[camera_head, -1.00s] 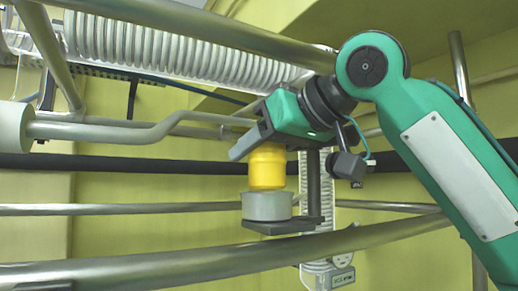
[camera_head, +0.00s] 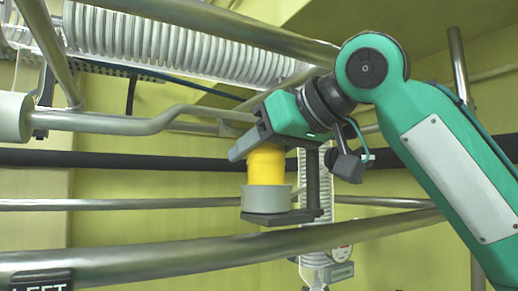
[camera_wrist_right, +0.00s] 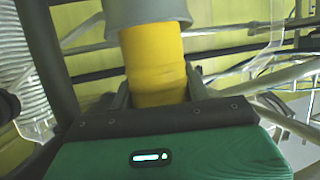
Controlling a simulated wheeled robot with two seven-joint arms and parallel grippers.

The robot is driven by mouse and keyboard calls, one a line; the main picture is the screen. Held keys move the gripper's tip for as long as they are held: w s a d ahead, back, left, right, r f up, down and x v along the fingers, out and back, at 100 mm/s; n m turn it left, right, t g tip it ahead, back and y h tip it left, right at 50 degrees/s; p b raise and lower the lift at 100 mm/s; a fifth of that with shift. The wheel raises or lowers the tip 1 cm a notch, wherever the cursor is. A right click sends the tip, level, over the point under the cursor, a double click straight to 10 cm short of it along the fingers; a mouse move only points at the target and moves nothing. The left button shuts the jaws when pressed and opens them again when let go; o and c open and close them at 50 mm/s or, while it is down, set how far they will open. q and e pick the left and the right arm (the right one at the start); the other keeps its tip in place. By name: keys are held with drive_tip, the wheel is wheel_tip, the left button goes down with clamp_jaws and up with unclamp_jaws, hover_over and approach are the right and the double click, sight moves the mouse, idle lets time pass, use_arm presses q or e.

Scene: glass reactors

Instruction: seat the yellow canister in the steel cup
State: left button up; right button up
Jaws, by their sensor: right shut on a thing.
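The yellow canister (camera_head: 266,166) is upright in the head view, its top hidden by my right gripper (camera_head: 256,143). My right gripper is shut on the canister. The grey steel cup (camera_head: 266,200) stands directly below, on a dark bracket plate (camera_head: 288,217). The canister's lower end is hidden behind the cup's rim, so it is inside the cup's mouth; how deep I cannot tell. In the right wrist view the canister (camera_wrist_right: 153,65) runs into the cup (camera_wrist_right: 147,12) at the top edge. My left gripper is not in view.
A long steel pipe (camera_head: 190,256) crosses in front, below the cup. A black pipe (camera_head: 120,158) and thinner steel pipes run behind.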

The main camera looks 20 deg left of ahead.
sight(280, 147)
drive_tip(key=shift+f+b, duration=0.4)
drive_tip(key=shift+f, duration=0.45)
idle(0.9)
drive_tip(key=o, duration=1.1)
drive_tip(key=shift+o, duration=0.3)
drive_tip(key=shift+d+r, duration=0.1)
drive_tip(key=shift+d, duration=0.05)
drive_tip(key=shift+v, duration=3.3)
drive_tip(key=shift+s+r, duration=0.1)
